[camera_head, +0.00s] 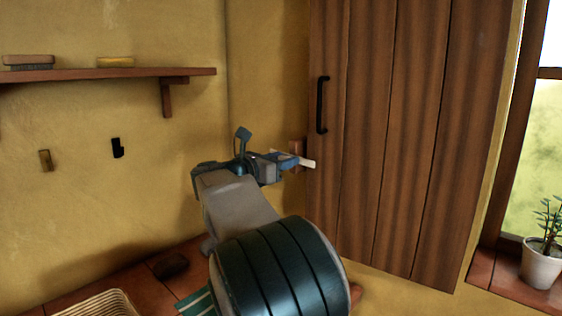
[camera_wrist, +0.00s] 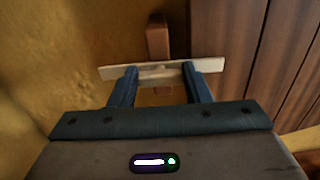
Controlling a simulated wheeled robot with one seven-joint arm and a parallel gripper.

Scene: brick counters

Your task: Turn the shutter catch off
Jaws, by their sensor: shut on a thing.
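The shutter catch is a pale flat bar (camera_wrist: 158,71) on a reddish wooden block (camera_wrist: 157,38) fixed to the wall beside the shutter. In the wrist view the bar lies almost level, crosswise over the block. My gripper (camera_wrist: 160,74) has its two blue fingers on the bar, one each side of its middle. In the head view my gripper (camera_head: 283,159) is at the shutter's left edge, and the bar's white end (camera_head: 308,163) reaches to that edge. The wooden shutter (camera_head: 400,130) has a black handle (camera_head: 322,104). My fingers hide part of the catch.
A wall shelf (camera_head: 120,74) with two brushes is at upper left. A wicker basket (camera_head: 100,304) and a dark lump (camera_head: 171,265) are on the counter below. A potted plant (camera_head: 541,262) stands on the sill at right. The wall around my gripper is clear.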

